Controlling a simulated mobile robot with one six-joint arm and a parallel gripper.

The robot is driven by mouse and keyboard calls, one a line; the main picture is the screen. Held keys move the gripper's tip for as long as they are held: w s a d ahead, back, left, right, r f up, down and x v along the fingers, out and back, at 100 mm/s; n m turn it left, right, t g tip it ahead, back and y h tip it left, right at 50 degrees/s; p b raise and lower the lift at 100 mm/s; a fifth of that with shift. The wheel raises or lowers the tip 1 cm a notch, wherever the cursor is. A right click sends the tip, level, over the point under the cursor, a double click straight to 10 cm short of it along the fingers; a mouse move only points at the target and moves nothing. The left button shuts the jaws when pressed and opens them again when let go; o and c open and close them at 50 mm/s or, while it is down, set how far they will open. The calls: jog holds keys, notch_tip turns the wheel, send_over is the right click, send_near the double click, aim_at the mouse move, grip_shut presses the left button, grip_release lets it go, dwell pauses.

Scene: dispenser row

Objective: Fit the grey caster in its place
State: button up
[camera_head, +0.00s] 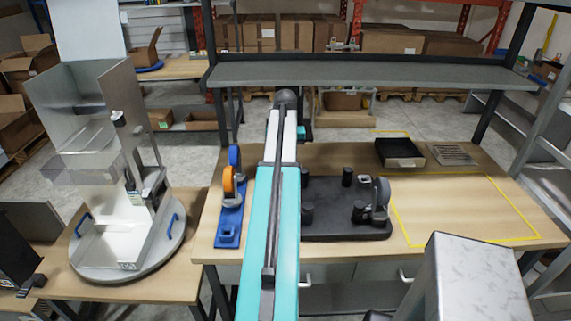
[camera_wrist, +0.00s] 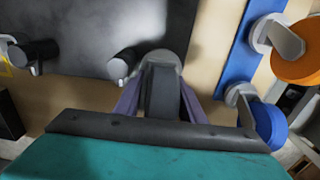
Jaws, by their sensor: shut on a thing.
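In the wrist view my gripper (camera_wrist: 161,98) has its two purple fingers shut on the grey caster (camera_wrist: 163,60), with its dark wheel between them. The caster is beside the edge of the dark base plate (camera_wrist: 85,25), near a black post (camera_wrist: 124,62); I cannot tell its height or whether it touches anything. In the head view my arm hides the fingers and the held caster. The base plate (camera_head: 345,231) has several black posts there. Another grey-wheeled caster (camera_head: 381,196) stands at its right side.
A blue rack (camera_head: 229,222) left of my arm holds an orange caster (camera_head: 234,182) and a blue caster (camera_head: 235,156). A black tray (camera_head: 400,153) stands at the back right. The yellow-outlined table area (camera_head: 460,212) is clear. A grey shelf (camera_head: 370,74) spans the back.

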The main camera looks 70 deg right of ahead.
jog(key=shift+f, duration=0.65)
jog(key=o, duration=1.4)
jog(key=shift+r, duration=0.15)
jog(key=shift+a+r+p, duration=0.1)
jog(key=shift+r+p, duration=3.2)
jog(key=shift+r, duration=3.45)
